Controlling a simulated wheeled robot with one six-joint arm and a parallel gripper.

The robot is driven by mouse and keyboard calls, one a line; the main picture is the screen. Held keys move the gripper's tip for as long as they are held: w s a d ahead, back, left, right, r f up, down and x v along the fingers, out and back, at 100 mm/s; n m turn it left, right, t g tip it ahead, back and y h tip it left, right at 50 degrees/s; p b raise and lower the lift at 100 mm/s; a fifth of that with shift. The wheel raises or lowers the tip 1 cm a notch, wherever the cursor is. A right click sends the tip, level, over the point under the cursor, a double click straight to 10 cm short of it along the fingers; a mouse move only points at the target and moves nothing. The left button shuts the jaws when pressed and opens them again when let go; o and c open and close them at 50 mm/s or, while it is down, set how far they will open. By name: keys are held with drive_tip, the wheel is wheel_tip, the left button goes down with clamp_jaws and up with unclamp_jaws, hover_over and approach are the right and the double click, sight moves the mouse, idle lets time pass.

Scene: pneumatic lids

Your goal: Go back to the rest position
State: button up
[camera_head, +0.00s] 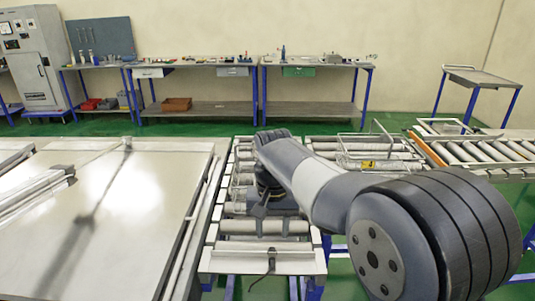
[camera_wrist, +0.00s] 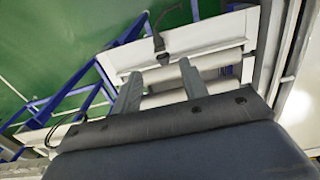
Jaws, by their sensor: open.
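My gripper (camera_wrist: 160,75) shows in the wrist view with its two grey fingers spread apart and nothing between them. It is over the near end of the roller conveyor (camera_head: 265,255), whose white end plate (camera_wrist: 190,45) and rollers lie beyond the fingers. In the head view my arm reaches from the lower right across to this conveyor. The arm hides part of the rollers, and the gripper shows only partly beneath the wrist. No lid can be made out for certain in either view.
A large shiny metal table (camera_head: 100,225) stands at left, close beside the conveyor. A wire frame with a yellow tag (camera_head: 368,164) sits on rollers at right. Workbenches (camera_head: 205,108) and a grey cabinet (camera_head: 35,60) line the back wall. Green floor (camera_head: 225,125) lies between.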

sight(272, 252)
wheel_tip(272, 252, down, 10)
drive_tip(key=shift+r, duration=0.35)
idle(0.4)
